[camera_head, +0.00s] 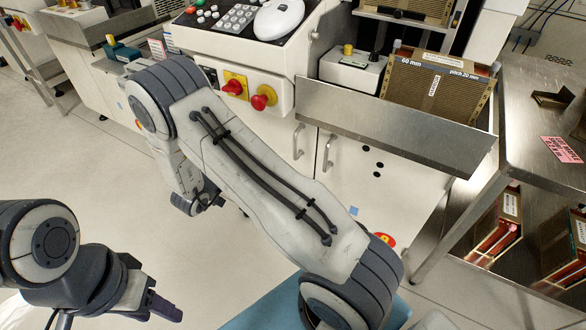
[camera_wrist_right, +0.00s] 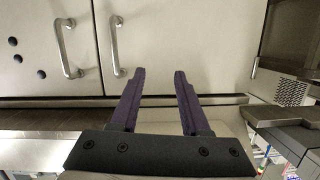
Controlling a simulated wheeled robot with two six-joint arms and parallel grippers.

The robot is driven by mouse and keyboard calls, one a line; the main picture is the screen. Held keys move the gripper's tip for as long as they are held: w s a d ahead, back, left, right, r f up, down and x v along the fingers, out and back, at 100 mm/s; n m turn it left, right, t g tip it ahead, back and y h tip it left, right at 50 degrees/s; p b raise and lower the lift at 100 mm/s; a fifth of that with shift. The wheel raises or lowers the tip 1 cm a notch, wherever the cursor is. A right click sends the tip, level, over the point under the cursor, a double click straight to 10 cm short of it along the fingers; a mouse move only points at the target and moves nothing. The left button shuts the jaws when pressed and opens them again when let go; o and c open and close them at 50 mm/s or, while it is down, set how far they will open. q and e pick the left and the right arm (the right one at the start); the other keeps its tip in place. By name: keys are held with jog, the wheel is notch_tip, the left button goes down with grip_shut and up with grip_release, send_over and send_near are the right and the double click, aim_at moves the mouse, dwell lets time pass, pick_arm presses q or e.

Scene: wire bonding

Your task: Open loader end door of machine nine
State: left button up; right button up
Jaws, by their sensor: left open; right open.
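The machine has two white cabinet doors below its console. The left door (camera_wrist_right: 185,35) and the right door (camera_head: 375,205) each have an upright metal bar handle, the left handle (camera_head: 298,141) and the right handle (camera_head: 328,153), side by side at the seam. In the right wrist view, upside down against the head view, both handles show beyond my right gripper (camera_wrist_right: 157,75). It is open and empty, with the left door's handle (camera_wrist_right: 115,45) just beyond one fingertip, apparently apart from it. Both doors look shut. My left gripper (camera_head: 165,308) is low at the left, empty, away from the doors.
A steel tray ledge (camera_head: 390,125) juts out above the doors, with a brown magazine (camera_head: 435,85) on it. Red knobs (camera_head: 263,97) stick out left of it. A steel table (camera_head: 535,135) with magazines below stands at the right. Open floor (camera_head: 80,190) lies at left.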

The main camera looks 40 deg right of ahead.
aim_at(294, 148)
jog(key=s+d+f+m+g+h+b, duration=0.2)
jog(key=s+d+f+g+h, duration=0.1)
jog(key=s+d+f, duration=0.15)
jog(key=shift+h, duration=0.3)
jog(key=b+x, duration=0.1)
jog(key=x, duration=0.4)
jog(key=b+x, duration=0.1)
jog(key=x, duration=0.2)
jog(key=shift+s+d+r+b, duration=0.2)
jog(key=shift+d+r+b, duration=0.1)
jog(key=shift+r+b, duration=0.05)
pick_arm(q)
notch_tip(294, 148, down, 7)
jog(key=shift+r, duration=0.15)
pick_arm(e)
jog(key=shift+w+d+r, duration=0.1)
jog(key=shift+w+d, duration=0.1)
jog(key=shift+d, duration=0.5)
grip_shut()
